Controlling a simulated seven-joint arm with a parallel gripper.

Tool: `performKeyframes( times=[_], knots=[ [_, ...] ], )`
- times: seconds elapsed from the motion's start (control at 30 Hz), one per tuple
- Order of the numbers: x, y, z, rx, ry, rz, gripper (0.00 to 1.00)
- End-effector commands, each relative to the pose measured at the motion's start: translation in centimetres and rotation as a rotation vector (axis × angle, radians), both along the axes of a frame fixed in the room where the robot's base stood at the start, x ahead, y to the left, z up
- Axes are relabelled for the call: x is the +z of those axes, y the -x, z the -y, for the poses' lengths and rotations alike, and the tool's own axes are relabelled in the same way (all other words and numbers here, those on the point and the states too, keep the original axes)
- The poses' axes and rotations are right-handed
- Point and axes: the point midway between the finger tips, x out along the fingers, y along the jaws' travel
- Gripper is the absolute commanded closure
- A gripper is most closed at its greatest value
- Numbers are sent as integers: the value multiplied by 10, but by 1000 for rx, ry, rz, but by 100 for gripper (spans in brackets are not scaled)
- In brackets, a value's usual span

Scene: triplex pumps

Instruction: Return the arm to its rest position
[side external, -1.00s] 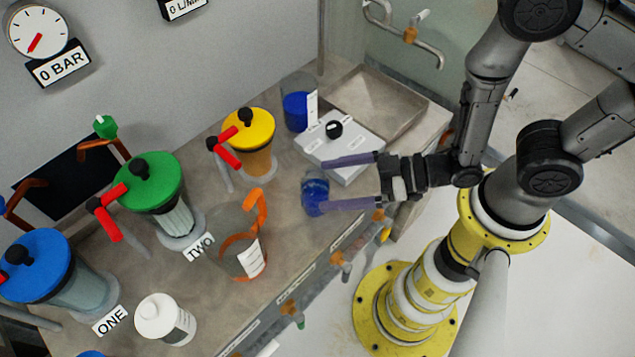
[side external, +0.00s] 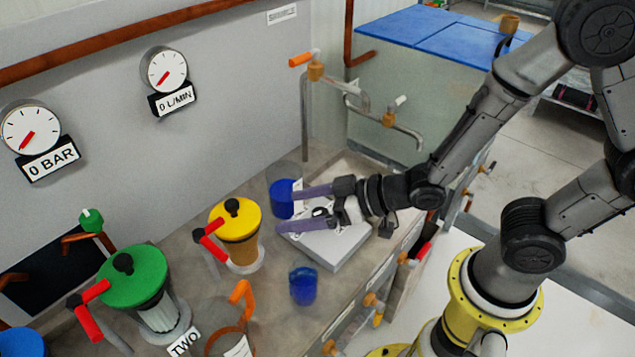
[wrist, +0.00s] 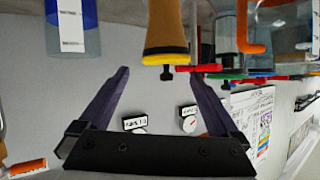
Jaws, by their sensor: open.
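My gripper (side external: 303,208) is open and empty. In the side view its two purple fingers point left, and they overlap the white box with a dark knob (side external: 335,245) in the picture. I cannot tell its exact height above the box. In the wrist view the fingers of my gripper (wrist: 162,100) are spread wide with nothing between them. My arm reaches in from the upper right.
A blue container (side external: 281,198) is behind the fingers. Yellow (side external: 235,222) and green (side external: 135,275) lidded pumps and an orange-handled jug (side external: 230,340) stand left. Pipes with a tap (side external: 388,118) are behind.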

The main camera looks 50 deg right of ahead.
Motion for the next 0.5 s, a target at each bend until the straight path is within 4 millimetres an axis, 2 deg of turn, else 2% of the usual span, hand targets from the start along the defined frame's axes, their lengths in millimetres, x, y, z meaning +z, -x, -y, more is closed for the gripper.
performKeyframes(
  times=[0.03, 0.1, 0.27, 0.37, 0.5],
  knots=[
    [13, -5, 13, -36, 31, -11, 2],
    [26, -7, 31, -86, 77, -47, 2],
    [55, 4, 73, -191, 165, -147, 2],
    [72, 21, 97, -252, 203, -218, 2],
    [94, 57, 125, -323, 238, -326, 2]
  ],
)
